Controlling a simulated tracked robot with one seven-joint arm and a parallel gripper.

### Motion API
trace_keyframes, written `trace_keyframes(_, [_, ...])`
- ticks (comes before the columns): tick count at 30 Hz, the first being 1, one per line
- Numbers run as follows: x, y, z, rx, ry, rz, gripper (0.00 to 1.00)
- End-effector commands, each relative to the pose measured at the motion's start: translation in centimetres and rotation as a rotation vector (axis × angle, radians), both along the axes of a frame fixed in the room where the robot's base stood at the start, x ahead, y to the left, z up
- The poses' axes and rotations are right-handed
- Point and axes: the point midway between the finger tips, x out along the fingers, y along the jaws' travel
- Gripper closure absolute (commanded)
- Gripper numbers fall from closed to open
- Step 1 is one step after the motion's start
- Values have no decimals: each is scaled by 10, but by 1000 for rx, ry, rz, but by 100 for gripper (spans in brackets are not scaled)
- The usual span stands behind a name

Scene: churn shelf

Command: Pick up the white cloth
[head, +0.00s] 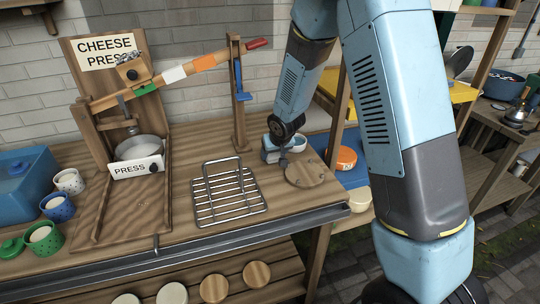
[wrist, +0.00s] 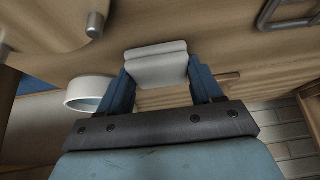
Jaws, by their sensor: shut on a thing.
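The white cloth (wrist: 157,62) shows in the wrist view as a folded, pale grey-white piece. It sits between the two blue fingers of my gripper (wrist: 160,80), which are shut on it. In the head view my gripper (head: 278,155) is low over the right part of the wooden bench, beside a round wooden board (head: 313,175). The cloth is mostly hidden there by my gripper, and I cannot tell whether it touches the bench.
A white bowl (wrist: 88,92) is close by my gripper. A wire rack (head: 228,195) lies to the left on the bench (head: 180,210). The cheese press (head: 135,150) and several cups stand further left. A shelf with an orange round thing (head: 346,158) is to the right.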

Motion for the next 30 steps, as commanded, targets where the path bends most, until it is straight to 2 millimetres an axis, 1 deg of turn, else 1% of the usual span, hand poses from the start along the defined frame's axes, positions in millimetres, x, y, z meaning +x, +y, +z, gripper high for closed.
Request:
trace_keyframes(4, [1, 0, 13, 3, -3, -3, 68])
trace_keyframes(8, [0, -1, 34, 2, -5, -2, 68])
trace_keyframes(19, [-47, -15, 90, 2, -5, -2, 68])
trace_keyframes(24, [-79, -23, 104, 0, -3, -1, 68])
trace_keyframes(30, [-108, -32, 117, 0, -3, -1, 68])
